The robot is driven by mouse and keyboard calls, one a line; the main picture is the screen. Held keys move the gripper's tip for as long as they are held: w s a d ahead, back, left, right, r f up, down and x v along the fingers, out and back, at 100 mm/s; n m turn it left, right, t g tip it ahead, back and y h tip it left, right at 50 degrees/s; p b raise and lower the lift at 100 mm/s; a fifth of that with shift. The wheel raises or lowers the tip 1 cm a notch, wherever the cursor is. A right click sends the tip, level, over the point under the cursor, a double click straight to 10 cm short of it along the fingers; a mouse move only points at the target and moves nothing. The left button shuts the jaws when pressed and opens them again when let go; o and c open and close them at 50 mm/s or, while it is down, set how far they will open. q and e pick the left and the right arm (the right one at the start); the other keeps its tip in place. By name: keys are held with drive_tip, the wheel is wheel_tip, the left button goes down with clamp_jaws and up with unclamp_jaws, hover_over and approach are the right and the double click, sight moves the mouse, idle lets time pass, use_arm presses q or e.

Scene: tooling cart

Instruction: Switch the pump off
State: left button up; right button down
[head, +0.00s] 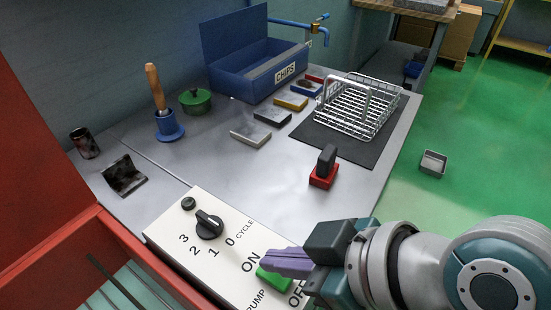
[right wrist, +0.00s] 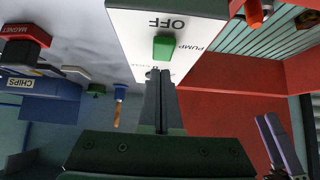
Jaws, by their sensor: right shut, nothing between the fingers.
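The pump switch is a green rocker (head: 274,279) on a cream control panel (head: 180,234), between the ON and OFF labels. In the right wrist view the green rocker (right wrist: 163,47) lies just beyond my fingertips, with OFF past it; the ON label is hidden. My right gripper (head: 265,260) is shut and empty, its purple fingers over the ON side of the rocker and partly covering it. In the right wrist view its fingertips (right wrist: 160,72) point at the rocker; I cannot tell whether they touch. My left gripper (right wrist: 266,118) shows small at the right edge there, its opening unclear.
A black cycle knob (head: 209,225) sits on the same panel, left of the switch. A red magnet block with a dark handle (head: 325,165) stands beyond. A wire basket (head: 358,105), a blue chips bin (head: 255,80) and several small blocks are farther back. The grey cart top between is mostly clear.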

drive_tip(key=shift+f, duration=0.65)
drive_tip(key=shift+r, duration=0.1)
drive_tip(key=shift+a+f, duration=0.1)
drive_tip(key=shift+f, duration=0.15)
drive_tip(key=shift+w+a+p, duration=0.1)
drive_tip(key=shift+w+p, duration=0.05)
drive_tip(key=shift+p, duration=0.15)
drive_tip(key=shift+w+a+r, duration=0.2)
drive_tip(key=shift+w+a, duration=0.2)
drive_tip(key=shift+a, duration=0.15)
